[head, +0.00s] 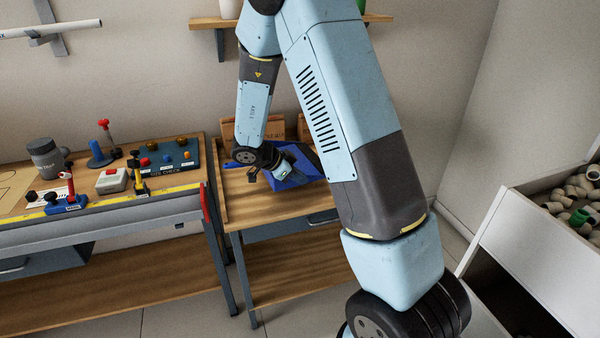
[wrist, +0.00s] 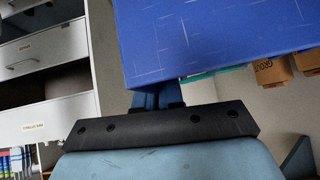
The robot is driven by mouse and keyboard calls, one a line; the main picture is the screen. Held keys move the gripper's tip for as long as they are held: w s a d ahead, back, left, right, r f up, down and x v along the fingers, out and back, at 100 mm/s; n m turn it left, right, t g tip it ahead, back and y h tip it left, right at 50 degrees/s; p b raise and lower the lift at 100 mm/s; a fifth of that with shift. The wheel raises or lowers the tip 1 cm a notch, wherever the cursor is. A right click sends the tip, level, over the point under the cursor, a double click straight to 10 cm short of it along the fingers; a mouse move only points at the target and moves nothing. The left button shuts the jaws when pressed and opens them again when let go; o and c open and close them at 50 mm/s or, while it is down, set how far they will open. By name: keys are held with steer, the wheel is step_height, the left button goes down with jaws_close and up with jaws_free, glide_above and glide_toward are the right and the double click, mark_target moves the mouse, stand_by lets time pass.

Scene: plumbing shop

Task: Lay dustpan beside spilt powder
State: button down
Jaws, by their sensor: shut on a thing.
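The blue dustpan (head: 308,167) is above the small wooden-topped bench, partly hidden behind my arm in the head view. In the wrist view its flat, scratched blue face (wrist: 220,40) fills the upper right. My gripper (head: 284,172) is shut on the dustpan and holds it tilted. Its jaws also show in the wrist view (wrist: 157,98) against the pan's lower edge. I cannot tell whether the pan touches the bench top. No spilt powder can be made out in either view; my arm and the pan hide part of the bench.
The small bench (head: 262,207) has bare wood at its front left. Wooden boxes (head: 262,131) stand at its back. A white bin (head: 530,235) of pipe fittings stands at right.

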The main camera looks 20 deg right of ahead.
mark_target(274, 181)
steer(key=shift+f, duration=3.7)
steer(key=c, duration=1.2)
jaws_free()
steer(key=v, duration=1.3)
steer(key=shift+a+r, duration=0.3)
